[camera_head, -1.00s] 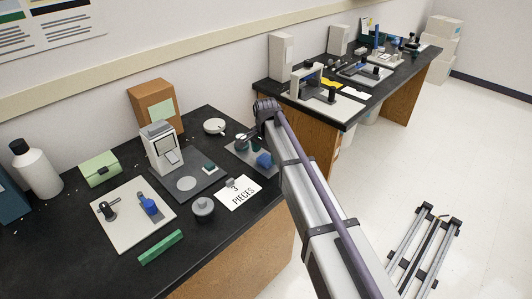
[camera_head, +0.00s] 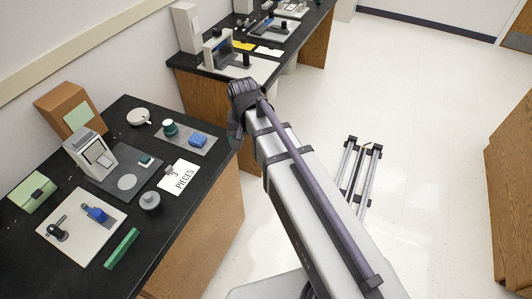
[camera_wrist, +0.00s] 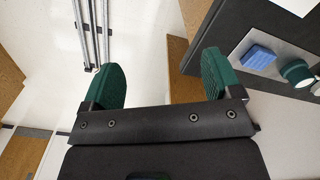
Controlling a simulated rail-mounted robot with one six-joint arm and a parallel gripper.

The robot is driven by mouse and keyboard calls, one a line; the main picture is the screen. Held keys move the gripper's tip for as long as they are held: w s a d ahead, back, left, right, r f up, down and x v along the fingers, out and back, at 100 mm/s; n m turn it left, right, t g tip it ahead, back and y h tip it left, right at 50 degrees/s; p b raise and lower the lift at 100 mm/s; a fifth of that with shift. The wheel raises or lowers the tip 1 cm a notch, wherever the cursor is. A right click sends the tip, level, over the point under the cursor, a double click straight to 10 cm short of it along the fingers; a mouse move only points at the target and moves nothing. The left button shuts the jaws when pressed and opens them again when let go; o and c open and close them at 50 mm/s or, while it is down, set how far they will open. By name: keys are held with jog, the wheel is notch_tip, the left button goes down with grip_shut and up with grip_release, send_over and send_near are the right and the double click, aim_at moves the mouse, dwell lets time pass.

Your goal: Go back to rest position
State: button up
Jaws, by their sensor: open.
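My gripper shows in the wrist view (camera_wrist: 158,82) with its two green-padded fingers spread wide and nothing between them. Below it are the pale floor and the edge of the black bench. In the head view my arm reaches up from the bottom, and its wrist end is beside the near bench's right edge; the fingers are hidden there. On the near bench (camera_head: 118,112), a grey tray (camera_head: 183,146) holds a blue block (camera_head: 198,141) and a green-and-white round piece (camera_head: 170,128). Both pieces also show at the right of the wrist view.
The near bench also carries a "3 PIECES" card (camera_head: 179,177), a grey knobbed weight (camera_head: 150,201), a scale-like device (camera_head: 91,153), a green bar (camera_head: 121,248) and a white board (camera_head: 72,237). A second bench (camera_head: 270,72) stands behind. A metal rail frame (camera_head: 357,172) lies on open floor.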

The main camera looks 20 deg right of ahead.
jog(key=s+d+n, duration=0.3)
jog(key=s+d, duration=0.2)
jog(key=s, duration=0.5)
jog(key=shift+s, duration=0.15)
dwell(0.4)
